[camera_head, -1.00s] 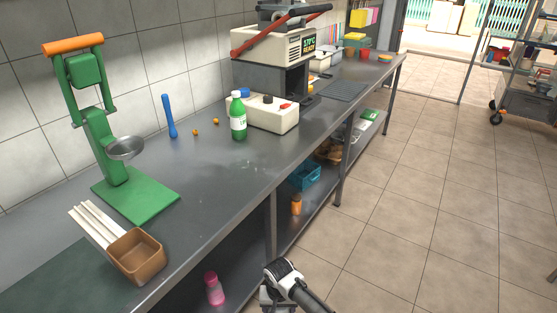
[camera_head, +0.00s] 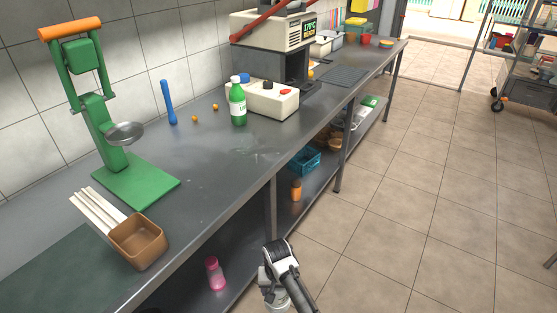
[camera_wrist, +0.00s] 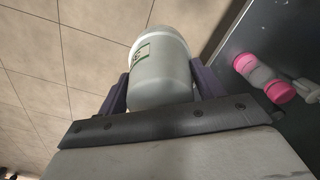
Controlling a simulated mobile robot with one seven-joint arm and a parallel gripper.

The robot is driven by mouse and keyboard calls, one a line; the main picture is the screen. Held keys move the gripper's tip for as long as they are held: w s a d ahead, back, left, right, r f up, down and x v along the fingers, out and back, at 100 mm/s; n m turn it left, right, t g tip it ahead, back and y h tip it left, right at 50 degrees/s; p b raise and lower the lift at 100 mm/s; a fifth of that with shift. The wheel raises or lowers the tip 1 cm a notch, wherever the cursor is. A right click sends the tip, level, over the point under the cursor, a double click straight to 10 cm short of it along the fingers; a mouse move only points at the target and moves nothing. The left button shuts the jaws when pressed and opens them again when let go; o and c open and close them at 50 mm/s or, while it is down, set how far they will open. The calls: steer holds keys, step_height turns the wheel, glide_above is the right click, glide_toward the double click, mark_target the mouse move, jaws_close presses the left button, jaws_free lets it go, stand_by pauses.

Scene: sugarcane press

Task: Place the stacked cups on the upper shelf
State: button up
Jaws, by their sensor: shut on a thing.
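My gripper (camera_wrist: 161,88) is shut on the stacked cups (camera_wrist: 160,62), with one dark finger on each side. They look like a pale, whitish stack with a thicker rim and a small green-edged label; how many cups there are cannot be told. In the head view my arm is at the bottom centre, in front of the counter, and a pale part of the stack (camera_head: 277,299) seems to show below it. A wheeled rack (camera_head: 525,75) with shelves stands at the far right. A low shelf (camera_head: 318,184) runs under the counter. Which one is the upper shelf is unclear.
The steel counter (camera_head: 225,165) carries a green press (camera_head: 120,165), a brown box (camera_head: 138,242), a green bottle (camera_head: 238,105) and a machine (camera_head: 270,98). A pink-capped bottle (camera_head: 215,273) and a blue basket (camera_head: 303,162) are on the low shelf. The tiled floor (camera_head: 420,220) is clear.

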steer(key=shift+w+a+r, duration=0.8)
steer(key=shift+w+a, duration=0.05)
steer(key=shift+w, duration=0.25)
steer(key=shift+s+d+f, duration=0.5)
steer(key=shift+s+f, duration=0.1)
steer(key=shift+s, duration=0.2)
steer(key=shift+s+d+f, duration=0.5)
steer(key=shift+s+f, duration=0.05)
steer(key=shift+s, duration=0.2)
